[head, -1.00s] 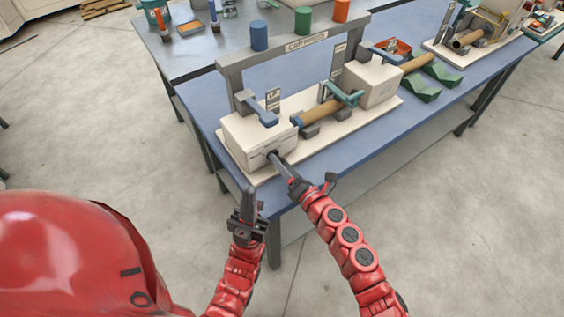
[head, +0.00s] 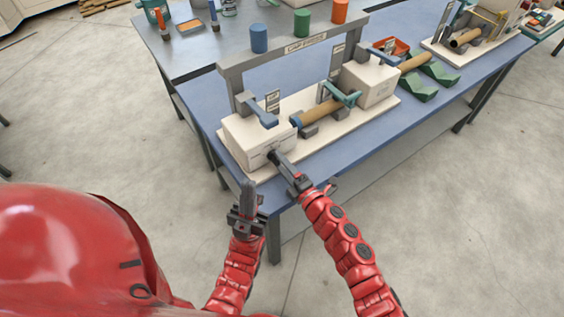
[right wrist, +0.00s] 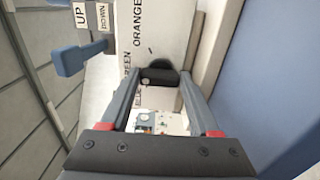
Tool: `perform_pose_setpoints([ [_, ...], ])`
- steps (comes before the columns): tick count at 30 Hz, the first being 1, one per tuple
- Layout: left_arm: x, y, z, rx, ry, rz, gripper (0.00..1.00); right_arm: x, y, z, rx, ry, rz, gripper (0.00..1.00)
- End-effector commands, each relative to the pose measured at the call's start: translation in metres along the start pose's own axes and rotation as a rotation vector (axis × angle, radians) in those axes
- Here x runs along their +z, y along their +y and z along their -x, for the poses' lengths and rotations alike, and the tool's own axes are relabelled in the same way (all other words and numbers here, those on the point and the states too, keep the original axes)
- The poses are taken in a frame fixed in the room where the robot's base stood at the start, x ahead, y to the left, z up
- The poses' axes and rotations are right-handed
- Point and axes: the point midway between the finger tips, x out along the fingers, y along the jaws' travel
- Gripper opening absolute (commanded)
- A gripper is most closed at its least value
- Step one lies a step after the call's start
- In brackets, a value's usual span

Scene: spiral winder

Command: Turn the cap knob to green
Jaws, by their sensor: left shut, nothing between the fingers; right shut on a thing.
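The dark cap knob (right wrist: 160,77) is on the side of the near white housing (head: 240,137). My right gripper (head: 276,159) is shut on the knob; in the right wrist view its fingers close around it. Black labels beside the knob read ORANGE (right wrist: 137,22) and GREEN, partly hidden; a third label is mostly covered. I cannot tell which label the knob points to. My left gripper (head: 248,188) is shut and empty, pointing up in front of the bench edge, apart from the housing.
A grey cap bridge (head: 290,52) spans the winder, with blue (head: 259,38), green (head: 302,23) and orange (head: 339,11) caps on top. A blue lever (right wrist: 75,57) is beside UP and DOWN labels. A brown tube (head: 320,112) lies between two white housings. Green cradles (head: 418,88) stand to the right.

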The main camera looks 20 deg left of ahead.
Motion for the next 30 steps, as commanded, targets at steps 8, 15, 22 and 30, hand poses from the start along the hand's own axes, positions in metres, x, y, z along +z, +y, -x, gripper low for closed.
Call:
perform_pose_setpoints([
  [8, -0.0001, 0.0, -0.0006, 0.0, 0.0, 0.0, 0.0, 0.0005, -0.0014, 0.0005, -0.002, -0.002, -0.016, 0.07],
  [15, -0.0001, 0.0, -0.0006, 0.0, 0.0, 0.0, 0.0, 0.0005, -0.0015, 0.0005, -0.002, -0.002, -0.016, 0.64],
  [22, -0.0002, 0.0, -0.0006, 0.0, 0.0, 0.0, 0.0, 0.0003, -0.0009, 0.0003, -0.001, -0.001, -0.015, 0.93],
  [30, 0.0, 0.0, 0.0001, 0.0, 0.0, 0.0, 0.0, 0.0004, -0.0009, 0.0025, -0.001, -0.001, -0.015, 0.93],
])
